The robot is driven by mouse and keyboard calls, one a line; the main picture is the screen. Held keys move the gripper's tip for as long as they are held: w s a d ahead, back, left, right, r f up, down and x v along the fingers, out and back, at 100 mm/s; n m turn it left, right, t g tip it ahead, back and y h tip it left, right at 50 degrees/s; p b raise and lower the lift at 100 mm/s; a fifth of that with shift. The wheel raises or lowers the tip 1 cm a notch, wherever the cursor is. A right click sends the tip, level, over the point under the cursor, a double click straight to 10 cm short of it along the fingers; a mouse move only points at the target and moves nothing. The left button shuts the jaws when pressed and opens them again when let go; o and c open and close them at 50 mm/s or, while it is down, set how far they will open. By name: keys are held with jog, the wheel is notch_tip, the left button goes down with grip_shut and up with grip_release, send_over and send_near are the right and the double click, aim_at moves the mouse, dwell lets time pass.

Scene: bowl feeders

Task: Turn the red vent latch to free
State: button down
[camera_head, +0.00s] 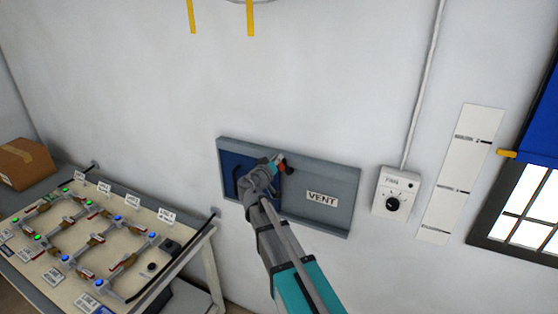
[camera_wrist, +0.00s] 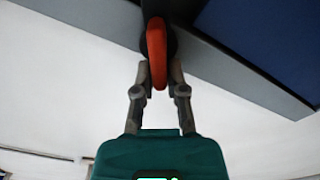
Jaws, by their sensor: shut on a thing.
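The red vent latch (camera_wrist: 157,50) is in the wrist view, at the top middle, mounted by a dark hub on the grey vent frame. My gripper (camera_wrist: 159,76) is shut on its lower end, one finger on each side. In the head view a small piece of the red latch (camera_head: 282,168) shows beside my gripper (camera_head: 277,163). The grey vent panel (camera_head: 345,218) is on the wall and carries a "VENT" label (camera_head: 322,199). Its blue door (camera_head: 233,164) is at the left, partly hidden by my arm. I cannot read the latch's position marks.
A white fan control box (camera_head: 396,191) with a black knob is on the wall to the right. A bench (camera_head: 90,245) with pipes and lit valves stands at the lower left. A blue blind (camera_head: 545,115) hangs over a window at the right.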

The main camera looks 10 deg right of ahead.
jog(key=n, duration=0.3)
jog(key=f+n, duration=0.1)
jog(key=n, duration=0.2)
jog(key=shift+a+f+b, duration=0.1)
jog(key=shift+a+b, duration=0.05)
jog(key=shift+b, duration=0.25)
jog(key=n, duration=0.5)
jog(key=shift+w+a+f+n+b, duration=0.1)
jog(key=shift+w+f+n+b, duration=0.05)
jog(key=shift+f+n+b, duration=0.2)
jog(key=c, duration=0.7)
grip_release()
jog(key=shift+w, duration=0.1)
